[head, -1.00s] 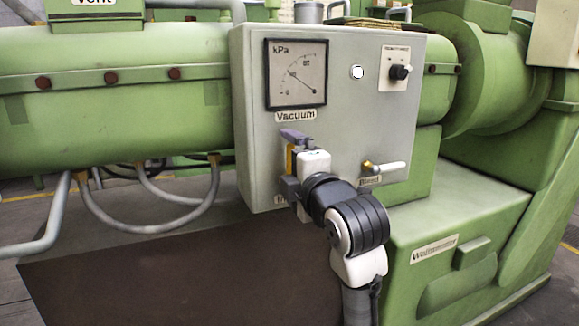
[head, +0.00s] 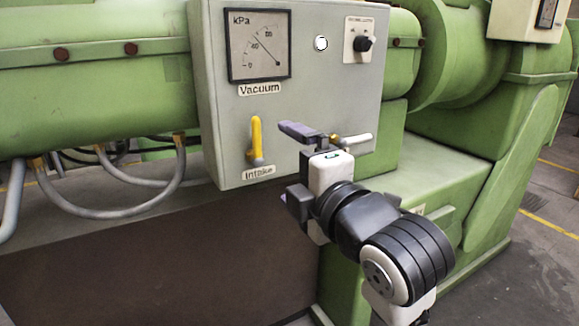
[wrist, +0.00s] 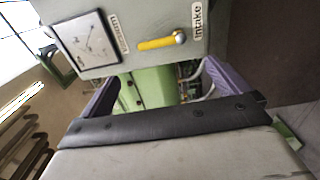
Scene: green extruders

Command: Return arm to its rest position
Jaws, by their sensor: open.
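My gripper (head: 291,164) is open and empty in the head view, in front of the lower right part of the grey control box. In the wrist view my gripper (wrist: 158,88) shows its two purple fingers wide apart, with nothing between them but background. The yellow intake handle (head: 256,140) stands upright on the box above the "Intake" label, to the left of the gripper and apart from it. The yellow handle also shows in the wrist view (wrist: 158,43), beyond the fingers. My arm reaches in from the lower right of the head view.
The grey control box (head: 215,110) carries a vacuum gauge (head: 258,45) and a black knob (head: 362,44). A second, pale lever (head: 358,141) is just behind the gripper. Green extruder housing surrounds the box. Open floor (head: 520,260) lies at the right.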

